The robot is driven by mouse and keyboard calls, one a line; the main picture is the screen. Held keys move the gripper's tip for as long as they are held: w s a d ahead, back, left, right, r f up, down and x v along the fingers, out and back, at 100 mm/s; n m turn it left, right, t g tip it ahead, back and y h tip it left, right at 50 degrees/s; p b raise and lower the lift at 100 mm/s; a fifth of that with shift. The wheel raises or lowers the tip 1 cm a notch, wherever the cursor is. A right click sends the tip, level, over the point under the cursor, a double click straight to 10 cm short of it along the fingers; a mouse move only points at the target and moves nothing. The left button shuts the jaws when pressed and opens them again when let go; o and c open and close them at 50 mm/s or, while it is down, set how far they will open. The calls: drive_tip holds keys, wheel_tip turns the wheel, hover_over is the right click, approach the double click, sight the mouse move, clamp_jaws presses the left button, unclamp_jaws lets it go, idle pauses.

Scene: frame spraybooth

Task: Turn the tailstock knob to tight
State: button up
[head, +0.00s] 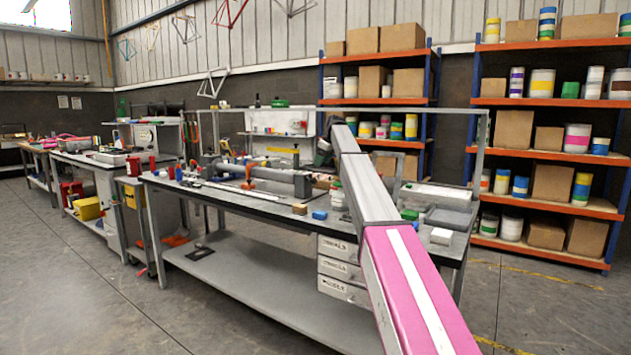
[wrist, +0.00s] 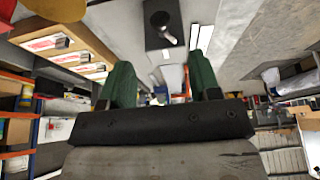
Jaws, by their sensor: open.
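A long grey fixture (head: 275,180) with orange parts lies along the workbench (head: 225,205) in the head view. I cannot pick out the tailstock knob there for certain; it is small, and my arm covers part of the bench. My gripper (wrist: 163,82) shows two green fingers standing apart in the wrist view, with nothing between them. Beyond the fingertips, a dark block (wrist: 152,38) bears a small pale metal lever or knob (wrist: 164,28). I cannot tell whether it is the tailstock knob or how it is set. The fingers look apart from it.
Small boxes and a blue block (head: 319,215) lie on the bench's front side. White drawers (head: 341,270) hang below it. Loaded shelves (head: 550,155) stand behind at the right. Another bench (head: 90,160) stands at the left. The floor in front (head: 60,290) is clear.

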sight(313, 181)
drive_tip(key=x, duration=1)
drive_tip(key=shift+f, duration=0.25)
drive_tip(key=shift+w, duration=0.15)
drive_tip(key=c, duration=0.9)
